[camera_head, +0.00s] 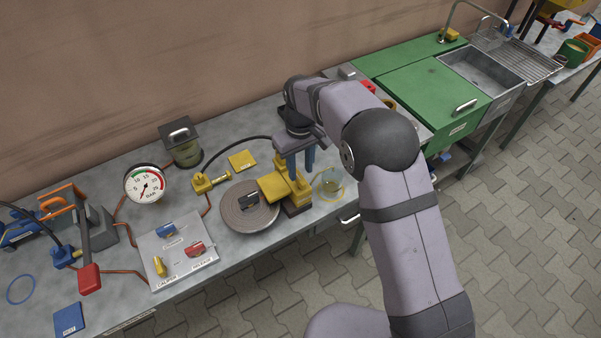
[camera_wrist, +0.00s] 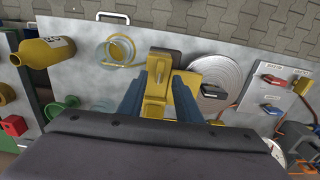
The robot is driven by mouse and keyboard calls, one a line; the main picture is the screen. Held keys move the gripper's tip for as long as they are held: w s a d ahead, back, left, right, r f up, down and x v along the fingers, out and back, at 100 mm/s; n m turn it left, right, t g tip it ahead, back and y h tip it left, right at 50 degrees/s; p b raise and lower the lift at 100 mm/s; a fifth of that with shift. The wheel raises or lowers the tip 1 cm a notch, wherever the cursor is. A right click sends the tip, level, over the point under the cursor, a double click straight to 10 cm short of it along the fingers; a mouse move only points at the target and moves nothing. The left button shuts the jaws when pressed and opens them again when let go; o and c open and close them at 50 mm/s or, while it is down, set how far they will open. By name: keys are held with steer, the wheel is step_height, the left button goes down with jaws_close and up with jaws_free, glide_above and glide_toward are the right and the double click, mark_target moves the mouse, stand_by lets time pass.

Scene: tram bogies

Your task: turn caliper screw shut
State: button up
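The yellow brake caliper (camera_head: 275,187) stands at the front of the bench, its arm over the edge of the round grey disc (camera_head: 250,212). My gripper (camera_head: 298,172) points down over the caliper's right end. In the wrist view, the two blue fingers of my gripper (camera_wrist: 160,84) stand apart on either side of a yellow upright part of the caliper (camera_wrist: 156,88). Narrow gaps seem to show beside that part, and contact is not clear. The screw itself is not distinct from the rest of the yellow body, and my gripper hides part of it.
A panel (camera_head: 165,240) with blue, red and yellow taps lies left of the disc. A pressure gauge (camera_head: 145,184) and lidded jar (camera_head: 181,146) stand behind. A yellow hose fitting (camera_head: 205,183) is near the disc.

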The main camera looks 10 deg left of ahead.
mark_target(301, 180)
steer(key=shift+f+p, duration=0.55)
steer(key=shift+f, duration=1.35)
jaws_close()
